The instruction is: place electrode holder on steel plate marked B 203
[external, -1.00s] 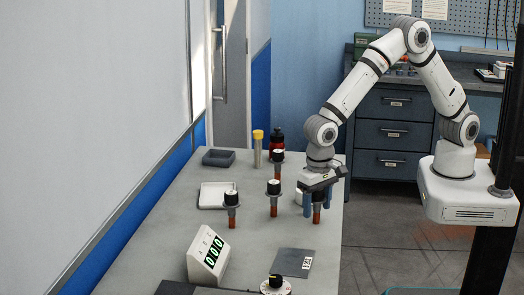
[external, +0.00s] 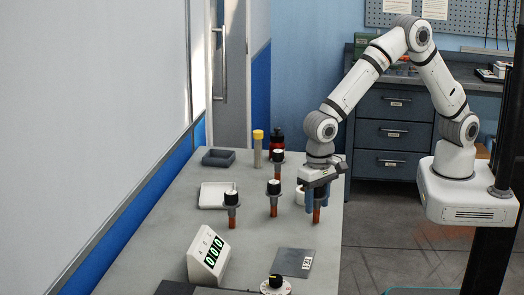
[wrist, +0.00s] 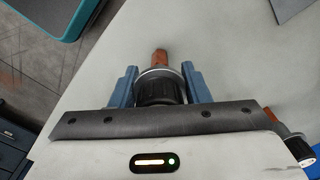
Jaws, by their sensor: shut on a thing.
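An electrode holder (external: 317,215), with a dark top, pale collar and copper-brown tip, stands near the table's right edge. My gripper (external: 315,195) is shut on it from above. In the wrist view the holder (wrist: 160,88) sits between the two blue fingers of my gripper (wrist: 160,84), its brown tip pointing away. I cannot tell whether its tip still touches the table. The steel plate (external: 287,261), dark grey and flat, lies bare nearer the camera. Its white label is too small to read. A corner of the plate (wrist: 288,8) shows at the wrist view's upper right.
Other holders stand left (external: 231,212), middle (external: 273,204) and behind (external: 277,163). A display reading 000 (external: 209,255) and a dial (external: 275,285) stand in front.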

